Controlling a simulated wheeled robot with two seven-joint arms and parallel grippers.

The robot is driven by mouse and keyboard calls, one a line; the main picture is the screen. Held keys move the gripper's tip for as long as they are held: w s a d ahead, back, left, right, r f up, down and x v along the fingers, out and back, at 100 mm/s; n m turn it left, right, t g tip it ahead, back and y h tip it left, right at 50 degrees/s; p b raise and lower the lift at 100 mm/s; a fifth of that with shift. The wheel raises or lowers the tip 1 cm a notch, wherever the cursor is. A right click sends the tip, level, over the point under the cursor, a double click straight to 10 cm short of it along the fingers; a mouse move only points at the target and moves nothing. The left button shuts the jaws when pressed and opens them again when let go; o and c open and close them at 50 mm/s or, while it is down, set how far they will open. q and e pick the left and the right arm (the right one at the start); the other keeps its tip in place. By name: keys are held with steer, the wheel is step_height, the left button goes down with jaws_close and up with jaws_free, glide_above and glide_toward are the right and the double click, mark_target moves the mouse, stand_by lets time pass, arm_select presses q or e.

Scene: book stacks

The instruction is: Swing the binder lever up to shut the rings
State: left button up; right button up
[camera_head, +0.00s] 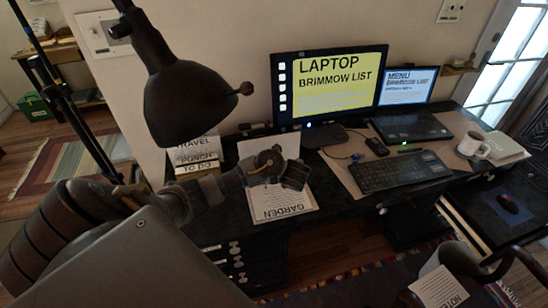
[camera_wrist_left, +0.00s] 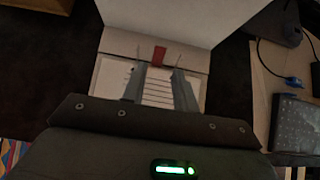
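A white open binder (camera_head: 270,146) lies on the dark desk, its cover raised at the back and a page reading GARDEN (camera_head: 281,205) in front. In the left wrist view, a red piece (camera_wrist_left: 160,55), which looks like the lever, sits at the binder's spine (camera_wrist_left: 120,43). Thin ring prongs stand on either side of it, too small to judge as open or shut. My left gripper (camera_wrist_left: 159,75) is over the page with its fingers apart and nothing between them, pointing at the red piece. It also shows in the head view (camera_head: 293,176).
A desk lamp (camera_head: 195,95) hangs close above my left arm. Labelled trays or books (camera_head: 195,165) stand left of the binder. A monitor (camera_head: 330,85), keyboard (camera_head: 388,172), laptop (camera_head: 410,125) and mug (camera_head: 474,145) fill the right side. A NOTES sheet (camera_head: 440,288) is at lower right.

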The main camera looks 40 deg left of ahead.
arm_select(q)
steer(key=b+x, duration=0.4)
steer(key=x, duration=0.5)
steer(key=shift+w+a+f, duration=0.1)
steer(key=shift+a+f, duration=0.05)
steer(key=shift+f, duration=0.2)
steer(key=shift+w+a+f, duration=0.25)
steer(key=shift+a+f, duration=0.1)
steer(key=shift+c, duration=0.4)
